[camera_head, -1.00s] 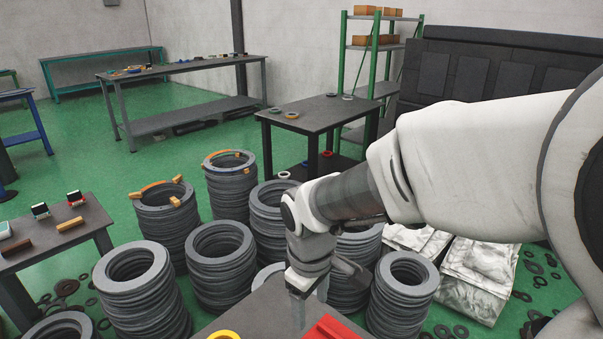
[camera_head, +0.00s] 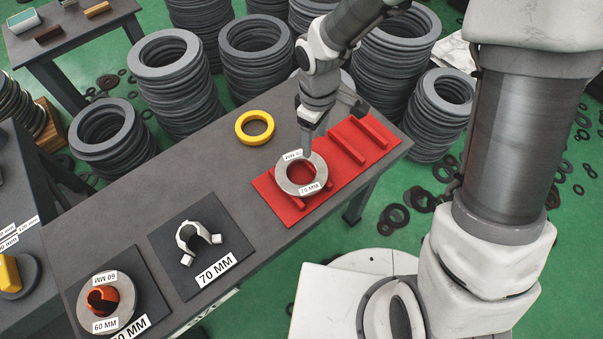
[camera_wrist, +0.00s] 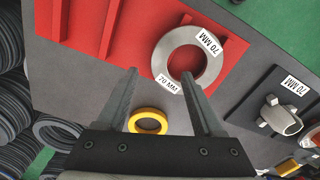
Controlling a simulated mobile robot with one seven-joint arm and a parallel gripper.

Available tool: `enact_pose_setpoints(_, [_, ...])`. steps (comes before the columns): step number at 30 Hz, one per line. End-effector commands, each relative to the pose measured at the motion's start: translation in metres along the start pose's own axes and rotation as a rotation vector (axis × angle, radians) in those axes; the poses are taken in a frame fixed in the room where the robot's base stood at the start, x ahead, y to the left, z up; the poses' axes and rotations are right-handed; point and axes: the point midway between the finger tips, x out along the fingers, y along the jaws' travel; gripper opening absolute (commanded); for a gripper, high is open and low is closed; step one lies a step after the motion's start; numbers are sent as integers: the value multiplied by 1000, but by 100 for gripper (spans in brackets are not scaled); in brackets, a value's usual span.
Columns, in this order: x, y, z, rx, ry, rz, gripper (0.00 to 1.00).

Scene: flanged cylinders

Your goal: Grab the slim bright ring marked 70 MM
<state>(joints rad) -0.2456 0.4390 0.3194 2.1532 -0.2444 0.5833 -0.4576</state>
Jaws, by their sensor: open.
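The bright silver ring marked 70 MM (camera_head: 284,179) lies across the ribs of a red rack (camera_head: 268,190) on the grey table, its two white labels showing. It also shows in the wrist view (camera_wrist: 162,52), beyond my fingertips. My gripper (camera_head: 308,152) is pointing down at the ring's far edge, over or close to it; the exact height gap cannot be told. In the wrist view my gripper (camera_wrist: 160,74) has its two fingers spread with nothing between the tips. The right fingertip overlaps the ring's lower edge in that picture.
A yellow ring (camera_head: 241,124) lies left of the rack. A dark 70 MM plate (camera_head: 166,238) with a white clamp-like part and a 60 MM ring (camera_head: 84,302) around an orange piece are nearer left. Stacks of grey rings (camera_head: 178,84) stand behind the table.

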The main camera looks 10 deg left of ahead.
Motion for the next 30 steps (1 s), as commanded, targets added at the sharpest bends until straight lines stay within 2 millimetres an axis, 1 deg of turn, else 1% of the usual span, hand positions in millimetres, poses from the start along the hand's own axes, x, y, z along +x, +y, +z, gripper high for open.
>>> enact_pose_setpoints(1, [7,0,0,-1,-1,-1,68])
enact_pose_setpoints(8, [17,0,0,-1,0,0,68])
enact_pose_setpoints(15, [51,-1,0,0,-1,-1,68])
enact_pose_setpoints(18, [62,0,0,0,-1,-1,68])
enact_pose_setpoints(25, [62,0,0,0,1,0,68])
enact_pose_setpoints(26, [62,0,0,0,1,0,65])
enact_pose_setpoints(30, [62,0,0,0,1,0,40])
